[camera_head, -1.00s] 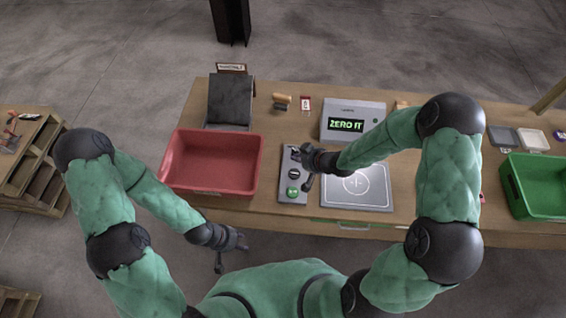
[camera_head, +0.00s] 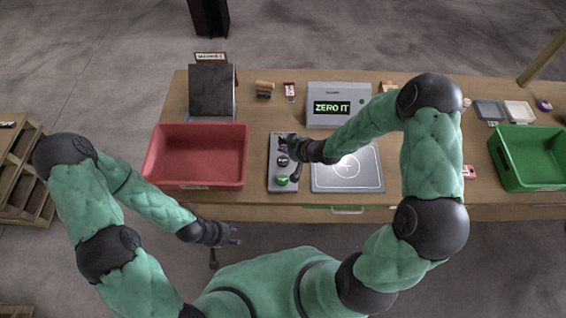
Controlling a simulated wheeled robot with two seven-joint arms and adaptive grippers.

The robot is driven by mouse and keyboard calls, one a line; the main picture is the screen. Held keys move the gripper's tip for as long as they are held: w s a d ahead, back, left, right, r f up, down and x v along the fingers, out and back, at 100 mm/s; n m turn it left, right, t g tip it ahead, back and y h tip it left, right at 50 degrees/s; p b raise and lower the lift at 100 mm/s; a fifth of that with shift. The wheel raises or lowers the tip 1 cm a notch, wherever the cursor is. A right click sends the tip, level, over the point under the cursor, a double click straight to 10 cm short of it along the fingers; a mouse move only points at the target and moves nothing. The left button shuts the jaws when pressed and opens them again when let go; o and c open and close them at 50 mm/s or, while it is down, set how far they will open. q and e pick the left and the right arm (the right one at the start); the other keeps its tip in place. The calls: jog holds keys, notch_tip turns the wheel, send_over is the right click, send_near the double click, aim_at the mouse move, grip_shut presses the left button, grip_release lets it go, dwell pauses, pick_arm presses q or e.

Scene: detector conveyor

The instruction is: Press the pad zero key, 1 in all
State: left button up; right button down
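A grey key panel (camera_head: 274,170) lies on the table between the red bin and the pad. It has a green key (camera_head: 282,181) near its front and a dark key (camera_head: 282,161) behind that. The flat grey pad (camera_head: 348,173) with a white circle and cross lies to its right. A display box (camera_head: 339,107) behind reads "ZERO IT". My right gripper (camera_head: 287,159) is over the panel with its fingers spread, hiding the panel's back part; contact cannot be told. My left gripper (camera_head: 226,247) is open and empty in front of the table, below the red bin.
A red bin (camera_head: 153,160) stands left of the panel, with a dark sloped stand (camera_head: 211,90) behind it. A green bin (camera_head: 505,170) stands at the right. Small items lie along the back of the table. A wooden rack (camera_head: 20,175) stands at the far left.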

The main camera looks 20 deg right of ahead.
aim_at(285, 162)
pick_arm(q)
jog(key=shift+f+b, duration=1.75)
jog(key=shift+f, duration=0.4)
pick_arm(e)
jog(key=shift+f, duration=2.55)
jog(key=shift+f, duration=0.1)
pick_arm(q)
jog(key=shift+f+b, duration=0.3)
pick_arm(e)
jog(key=shift+f, duration=0.3)
pick_arm(q)
jog(key=shift+f+b, duration=0.3)
pick_arm(e)
jog(key=shift+f, duration=0.45)
jog(key=shift+r, duration=0.1)
pick_arm(q)
jog(key=shift+r+p, duration=0.7)
pick_arm(e)
jog(key=shift+r, duration=0.8)
notch_tip(285, 162, up, 5)
jog(key=p, duration=0.4)
pick_arm(q)
notch_tip(285, 162, up, 4)
jog(key=shift+r, duration=0.1)
